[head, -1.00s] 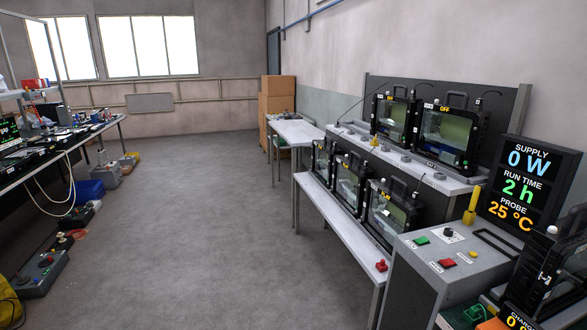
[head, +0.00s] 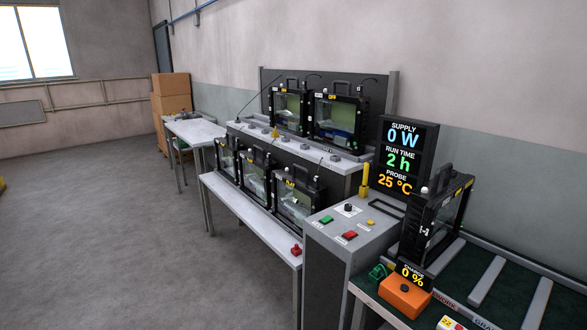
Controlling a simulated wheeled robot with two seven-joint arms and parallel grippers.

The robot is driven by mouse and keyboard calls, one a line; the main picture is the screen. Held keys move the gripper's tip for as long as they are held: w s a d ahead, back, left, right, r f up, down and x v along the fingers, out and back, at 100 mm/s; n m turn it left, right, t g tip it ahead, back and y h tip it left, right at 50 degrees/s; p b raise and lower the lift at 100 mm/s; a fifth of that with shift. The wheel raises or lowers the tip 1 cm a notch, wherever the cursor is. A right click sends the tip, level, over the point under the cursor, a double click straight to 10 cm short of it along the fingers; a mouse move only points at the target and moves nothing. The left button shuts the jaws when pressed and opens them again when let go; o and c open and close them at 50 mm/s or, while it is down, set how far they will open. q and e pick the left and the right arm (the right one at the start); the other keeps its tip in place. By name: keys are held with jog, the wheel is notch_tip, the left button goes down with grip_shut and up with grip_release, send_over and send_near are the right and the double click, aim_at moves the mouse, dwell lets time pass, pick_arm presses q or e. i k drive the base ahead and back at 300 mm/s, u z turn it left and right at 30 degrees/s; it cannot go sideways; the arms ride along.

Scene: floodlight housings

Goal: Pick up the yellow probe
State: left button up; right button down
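The yellow probe (head: 365,180) stands upright at the back left of the grey control cabinet's top, just left of the black display (head: 404,158). The display reads supply 0 W, run time 2 h, probe 25 °C. Neither of my grippers shows in the head view, and nothing is seen touching the probe.
The grey cabinet (head: 325,265) carries green, red and yellow buttons. A black floodlight housing (head: 437,215) and an orange box (head: 405,297) stand on the bench to its right. More housings stand on the white bench (head: 240,205). Open floor (head: 110,240) lies at left.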

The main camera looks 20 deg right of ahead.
aim_at(366, 170)
jog(key=z, duration=0.5)
jog(key=k, duration=0.6)
jog(key=z, duration=0.95)
jog(key=i, duration=1.45)
jog(key=u, duration=0.5)
